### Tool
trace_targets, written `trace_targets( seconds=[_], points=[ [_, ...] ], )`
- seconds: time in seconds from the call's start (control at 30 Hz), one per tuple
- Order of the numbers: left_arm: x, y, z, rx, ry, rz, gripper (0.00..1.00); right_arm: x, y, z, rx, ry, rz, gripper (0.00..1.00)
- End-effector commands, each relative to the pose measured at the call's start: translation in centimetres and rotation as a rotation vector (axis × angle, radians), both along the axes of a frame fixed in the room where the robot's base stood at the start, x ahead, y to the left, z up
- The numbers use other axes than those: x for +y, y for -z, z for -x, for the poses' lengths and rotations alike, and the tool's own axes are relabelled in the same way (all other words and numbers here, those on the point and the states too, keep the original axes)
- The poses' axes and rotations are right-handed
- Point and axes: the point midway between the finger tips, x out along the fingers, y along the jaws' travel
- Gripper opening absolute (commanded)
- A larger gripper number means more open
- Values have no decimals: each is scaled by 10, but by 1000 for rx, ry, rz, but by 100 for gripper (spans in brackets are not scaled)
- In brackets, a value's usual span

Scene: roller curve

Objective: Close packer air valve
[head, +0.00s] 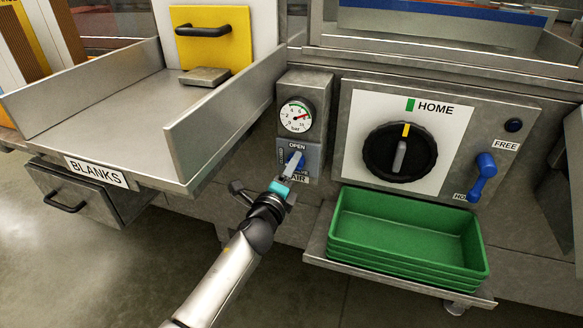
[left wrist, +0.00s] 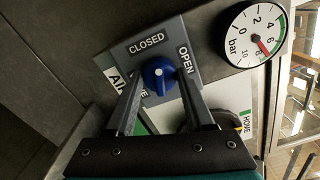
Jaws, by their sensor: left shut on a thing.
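The air valve is a grey plate (head: 312,160) below the pressure gauge, with a blue knob (head: 295,158) on it. OPEN is printed at its top in the head view. In the left wrist view the blue knob (left wrist: 157,82) lies between my finger tips, with CLOSED printed at its upper left and OPEN at its right. My left gripper (head: 289,172) is shut on the knob and hides part of the plate and its lower label. The knob's exact angle is hard to tell. My right gripper is not in view.
The gauge (head: 296,117) reads above zero, its red needle near 6 to 8. A black HOME dial (head: 383,165) and a blue lever (head: 484,175) sit to the right. Green trays (head: 400,245) stand below on a shelf. The BLANKS chute (head: 205,130) is close on the left.

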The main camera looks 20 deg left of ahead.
Motion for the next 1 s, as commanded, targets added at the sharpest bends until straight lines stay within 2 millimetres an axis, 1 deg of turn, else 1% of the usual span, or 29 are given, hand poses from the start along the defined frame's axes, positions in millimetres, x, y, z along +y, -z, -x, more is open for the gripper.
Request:
trace_targets(
  seconds=[0.2, 0.4, 0.63, 1.0],
  points=[
    [0, 1, 0, 8, -1, 164, 0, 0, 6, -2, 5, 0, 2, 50],
    [0, 1, 0, 11, 0, 268, 0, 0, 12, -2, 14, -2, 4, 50],
    [0, 1, 0, 13, -1, 328, 0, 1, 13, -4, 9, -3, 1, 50],
    [0, 1, 0, 14, 0, 344, 0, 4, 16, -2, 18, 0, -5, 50]
  ],
)
